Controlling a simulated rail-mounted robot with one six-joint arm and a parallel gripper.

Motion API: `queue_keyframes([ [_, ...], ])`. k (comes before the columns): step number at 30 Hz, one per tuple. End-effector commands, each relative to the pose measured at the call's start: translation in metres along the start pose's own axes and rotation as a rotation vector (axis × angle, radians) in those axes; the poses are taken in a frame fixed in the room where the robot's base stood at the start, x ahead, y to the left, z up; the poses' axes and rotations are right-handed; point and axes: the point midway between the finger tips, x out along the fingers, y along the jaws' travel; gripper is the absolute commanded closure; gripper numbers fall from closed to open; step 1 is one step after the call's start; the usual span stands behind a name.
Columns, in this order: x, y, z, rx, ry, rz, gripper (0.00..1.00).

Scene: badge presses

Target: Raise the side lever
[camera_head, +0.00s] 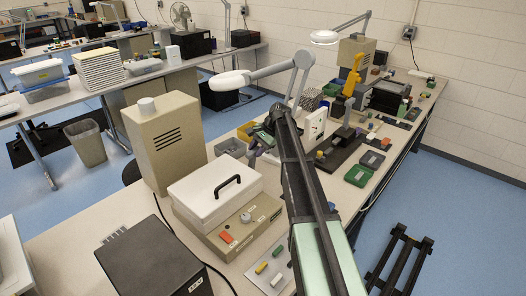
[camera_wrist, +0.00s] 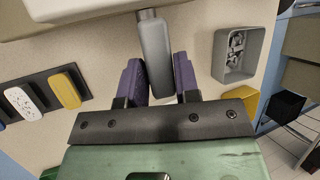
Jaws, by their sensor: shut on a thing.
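The grey lever handle (camera_wrist: 155,50) shows in the wrist view, pointing toward me from under the pale body (camera_wrist: 85,10) at the top edge. My gripper (camera_wrist: 160,82), with purple fingers, is shut on the handle, one finger on each side. In the head view my gripper (camera_head: 257,146) is at the far end of my arm, beside a white upright panel (camera_head: 313,126). The handle's root is hidden in the wrist view.
A grey bin (camera_wrist: 219,68) with metal pieces and a yellow bin (camera_wrist: 243,93) stand right of my gripper in the wrist view. A dark tray (camera_wrist: 38,83) with white and yellow blocks lies left. A white case (camera_head: 200,205) stands nearer in the head view.

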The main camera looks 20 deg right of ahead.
Motion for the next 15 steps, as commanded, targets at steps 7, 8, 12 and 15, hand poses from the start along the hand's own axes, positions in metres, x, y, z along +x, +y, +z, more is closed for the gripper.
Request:
queue_keyframes([
  [7, 0.005, -0.021, -0.003, -0.003, 0.001, -0.007, 1.00],
  [8, 0.005, -0.022, -0.003, -0.003, 0.001, -0.007, 1.00],
  [12, 0.007, -0.027, -0.003, -0.003, 0.001, -0.008, 1.00],
  [15, 0.008, -0.029, -0.004, -0.003, 0.001, -0.009, 1.00],
])
